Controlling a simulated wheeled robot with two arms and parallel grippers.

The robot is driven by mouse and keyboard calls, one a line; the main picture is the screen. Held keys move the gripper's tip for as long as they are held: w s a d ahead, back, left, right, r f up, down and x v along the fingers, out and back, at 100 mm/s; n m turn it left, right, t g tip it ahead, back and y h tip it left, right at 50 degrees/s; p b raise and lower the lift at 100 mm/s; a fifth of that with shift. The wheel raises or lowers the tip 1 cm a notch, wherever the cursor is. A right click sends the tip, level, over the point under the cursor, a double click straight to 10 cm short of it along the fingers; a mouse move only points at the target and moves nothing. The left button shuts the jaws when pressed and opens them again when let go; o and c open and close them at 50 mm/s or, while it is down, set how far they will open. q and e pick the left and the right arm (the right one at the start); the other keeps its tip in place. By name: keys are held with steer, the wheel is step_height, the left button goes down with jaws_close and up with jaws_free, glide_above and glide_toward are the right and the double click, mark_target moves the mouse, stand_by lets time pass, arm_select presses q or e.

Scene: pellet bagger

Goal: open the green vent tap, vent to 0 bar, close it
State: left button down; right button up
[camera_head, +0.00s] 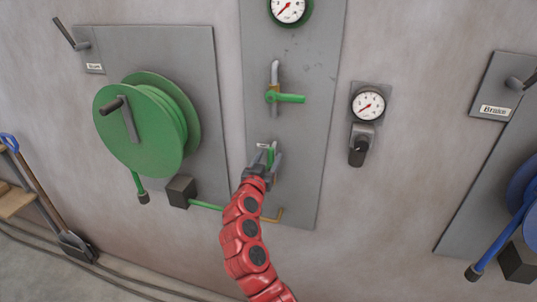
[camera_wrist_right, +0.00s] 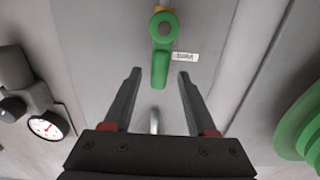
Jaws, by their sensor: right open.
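A green tap with a lever (camera_head: 271,152) sits low on the middle grey panel, with a small label beside it that I cannot read for sure. In the right wrist view the same tap (camera_wrist_right: 160,68) has its lever pointing down toward the jaws, which is upward on the wall. My right gripper (camera_head: 268,162) is open at this tap. In the wrist view the lever's end lies between and slightly beyond the fingertips (camera_wrist_right: 159,75), with space on both sides. A green-rimmed gauge (camera_head: 288,10) tops the panel; its needle points lower left. My left gripper is out of view.
Another green tap (camera_head: 288,98) with a horizontal lever is higher on the panel. A green hose reel (camera_head: 140,130) is left, a second gauge (camera_head: 368,105) with a dark handle right, and a blue reel (camera_head: 524,190) far right.

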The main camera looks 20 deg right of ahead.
steer(key=shift+w+d, duration=0.1)
jaws_close()
stand_by(1.4)
